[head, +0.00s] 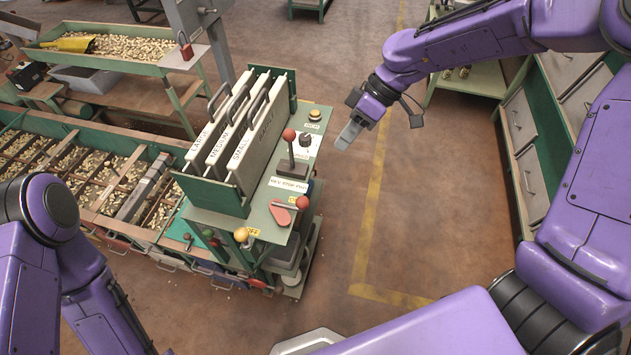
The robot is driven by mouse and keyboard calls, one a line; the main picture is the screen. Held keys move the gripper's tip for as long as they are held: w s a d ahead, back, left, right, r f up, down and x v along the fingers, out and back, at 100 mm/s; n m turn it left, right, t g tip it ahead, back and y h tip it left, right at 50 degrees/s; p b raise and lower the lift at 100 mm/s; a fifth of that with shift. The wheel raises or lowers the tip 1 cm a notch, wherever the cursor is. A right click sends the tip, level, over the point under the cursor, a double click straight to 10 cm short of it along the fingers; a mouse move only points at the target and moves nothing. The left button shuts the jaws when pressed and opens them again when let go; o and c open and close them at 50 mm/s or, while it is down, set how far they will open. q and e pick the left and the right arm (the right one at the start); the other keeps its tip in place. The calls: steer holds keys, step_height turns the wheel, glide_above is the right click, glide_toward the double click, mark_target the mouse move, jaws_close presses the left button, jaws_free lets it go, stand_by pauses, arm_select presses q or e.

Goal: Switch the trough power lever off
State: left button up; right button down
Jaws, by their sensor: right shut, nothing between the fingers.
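A control panel (262,210) stands at the right end of the long nut trough (130,145). On it a lever with a red ball (289,135) stands upright above a plate that seems to read REV STOP FWD. In front of it a lever with a red ball end (302,202) lies low across a red base. A yellow ball knob (241,235) sits at the front, beside a yellow OFF label (253,232). I cannot tell which is the trough power lever. My right gripper (346,136) is shut and empty, right of the panel, apart from it. My left gripper is out of view.
Upright plates marked LARGE, MEDIUM and SMALL (238,135) stand in a green rack left of the levers. A round button (315,115) is at the panel's far corner. Another nut tray (110,48) is at the back left. Floor right of the panel is clear, up to drawer cabinets (545,150).

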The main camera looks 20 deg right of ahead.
steer(key=s+a+f+p, duration=0.2)
steer(key=s+a+f, duration=0.1)
steer(key=a+f, duration=0.5)
steer(key=shift+s+f, duration=0.2)
steer(key=shift+f, duration=0.2)
steer(key=shift+a, duration=0.1)
